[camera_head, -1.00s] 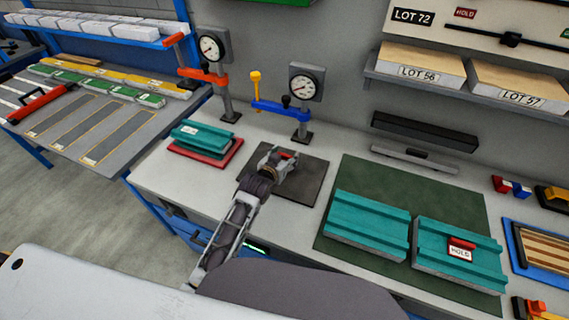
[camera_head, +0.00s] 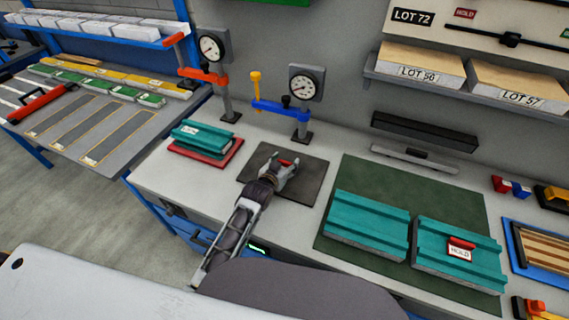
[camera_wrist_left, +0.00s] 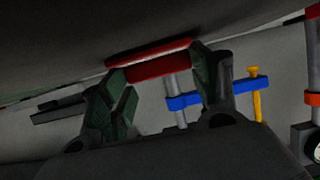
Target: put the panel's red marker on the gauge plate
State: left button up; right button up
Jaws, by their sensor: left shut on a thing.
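The red marker (camera_head: 286,162) is between the fingers of my left gripper (camera_head: 284,170). In the left wrist view the red marker (camera_wrist_left: 160,66) spans the gap between the dark green finger pads, and the gripper (camera_wrist_left: 165,85) is shut on it. The dark gauge plate (camera_head: 312,184) lies under the gripper, in front of the gauge stand with the blue arm (camera_head: 280,108). The marker is low over this plate; I cannot tell whether it touches. My right gripper is not in view.
Two teal panels (camera_head: 367,222) lie on a green mat (camera_head: 365,180) to the right; the right one bears a red HOLD tag (camera_head: 460,250). Another teal panel (camera_head: 203,134) sits on a red plate (camera_head: 232,152) to the left. A second gauge (camera_head: 210,47) stands behind it.

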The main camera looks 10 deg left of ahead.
pick_arm(q)
jog(key=shift+f, duration=0.15)
jog(key=o, duration=1)
jog(key=shift+r, duration=0.2)
jog(key=shift+v, duration=6)
